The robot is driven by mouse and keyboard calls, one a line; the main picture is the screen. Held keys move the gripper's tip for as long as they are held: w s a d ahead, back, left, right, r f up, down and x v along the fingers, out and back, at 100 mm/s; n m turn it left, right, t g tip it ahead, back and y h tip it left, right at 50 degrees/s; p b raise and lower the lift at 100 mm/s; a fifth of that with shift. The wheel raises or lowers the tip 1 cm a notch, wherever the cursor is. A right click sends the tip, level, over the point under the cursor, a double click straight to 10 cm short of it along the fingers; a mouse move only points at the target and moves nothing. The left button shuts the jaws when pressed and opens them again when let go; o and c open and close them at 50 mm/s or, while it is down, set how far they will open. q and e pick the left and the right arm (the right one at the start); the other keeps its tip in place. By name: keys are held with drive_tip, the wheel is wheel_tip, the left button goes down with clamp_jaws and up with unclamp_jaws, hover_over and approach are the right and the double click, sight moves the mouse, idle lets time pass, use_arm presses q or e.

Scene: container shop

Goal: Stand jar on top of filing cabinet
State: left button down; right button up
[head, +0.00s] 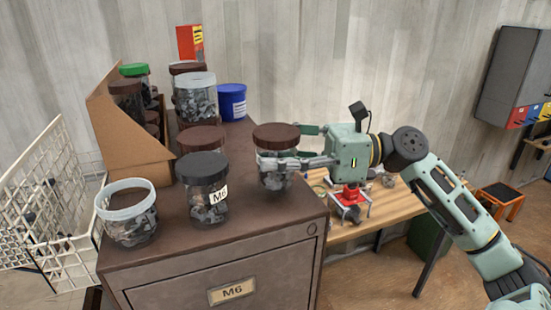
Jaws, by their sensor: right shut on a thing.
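My right gripper (290,162) reaches in from the right and is shut around a clear jar (272,178) with a brown lid and dark small parts inside. The jar is upright at the right part of the filing cabinet's top (262,216). Its base looks at or just above the surface; I cannot tell whether it touches. The filing cabinet (285,262) is brown-grey with a label reading M6 on its drawer. My left gripper is not in view.
Behind are a white-lidded jar (195,100), a blue tub (232,103) and a cardboard bin (120,135). A wooden bench (395,205) lies right.

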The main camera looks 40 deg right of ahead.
drive_tip(key=shift+d+f+p, duration=0.15)
drive_tip(key=shift+f+p, duration=0.15)
drive_tip(key=shift+f, duration=0.8)
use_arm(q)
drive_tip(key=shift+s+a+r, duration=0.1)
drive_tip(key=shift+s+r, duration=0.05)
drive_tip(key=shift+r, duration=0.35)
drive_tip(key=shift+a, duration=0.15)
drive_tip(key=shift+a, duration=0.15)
use_arm(e)
drive_tip(key=o, duration=1.6)
drive_tip(key=shift+f, duration=0.1)
